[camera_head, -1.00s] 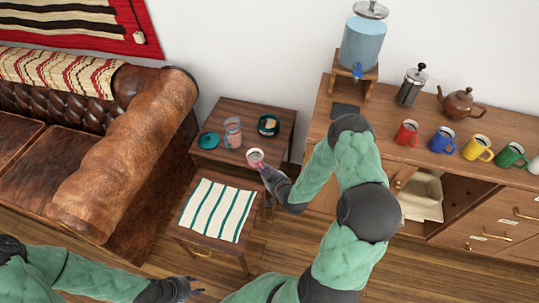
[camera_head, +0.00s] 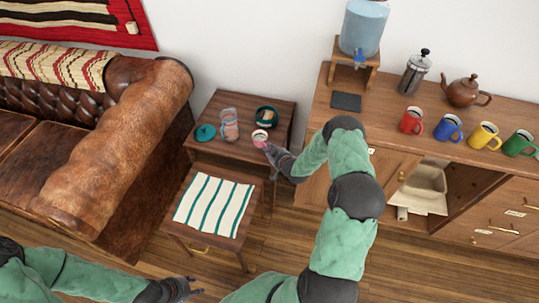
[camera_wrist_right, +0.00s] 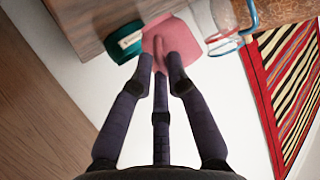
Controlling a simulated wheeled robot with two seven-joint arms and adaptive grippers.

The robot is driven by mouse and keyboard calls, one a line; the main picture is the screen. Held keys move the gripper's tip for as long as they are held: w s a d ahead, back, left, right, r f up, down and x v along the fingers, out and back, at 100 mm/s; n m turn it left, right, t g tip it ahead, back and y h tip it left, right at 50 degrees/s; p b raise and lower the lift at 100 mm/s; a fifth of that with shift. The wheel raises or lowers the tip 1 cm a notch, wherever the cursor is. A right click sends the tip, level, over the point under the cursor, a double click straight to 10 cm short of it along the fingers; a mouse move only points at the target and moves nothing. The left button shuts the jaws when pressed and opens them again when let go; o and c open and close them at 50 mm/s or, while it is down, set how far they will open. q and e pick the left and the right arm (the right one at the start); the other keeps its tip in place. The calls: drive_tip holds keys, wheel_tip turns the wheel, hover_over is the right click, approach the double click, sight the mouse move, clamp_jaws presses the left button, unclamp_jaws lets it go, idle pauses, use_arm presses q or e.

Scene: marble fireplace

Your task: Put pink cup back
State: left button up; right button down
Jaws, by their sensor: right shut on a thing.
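The pink cup (camera_head: 260,137) is at the front right of the small dark wooden side table (camera_head: 222,149), with a dark inside showing from above. My right gripper (camera_head: 270,149) is shut on it from the front right. In the right wrist view the pink cup (camera_wrist_right: 172,42) fills the space just beyond the fingertips of my right gripper (camera_wrist_right: 160,66). I cannot tell whether the cup touches the tabletop. My left gripper (camera_head: 190,288) is low at the bottom of the head view, apart from everything; its fingers look spread and empty.
A lower table with a striped cloth (camera_head: 214,203) stands in front. The leather sofa (camera_head: 125,140) is left, the wooden cabinet (camera_head: 385,140) right with several mugs.

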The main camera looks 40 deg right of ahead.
drive_tip(key=shift+w+d+f+b, duration=0.1)
drive_tip(key=shift+f+b, duration=0.4)
drive_tip(key=shift+f, duration=0.45)
drive_tip(key=shift+w+d+f+b, duration=0.1)
drive_tip(key=shift+f+b, duration=0.35)
drive_tip(key=shift+f, duration=0.45)
drive_tip(key=shift+f, duration=0.15)
drive_tip(key=c, duration=1.2)
unclamp_jaws()
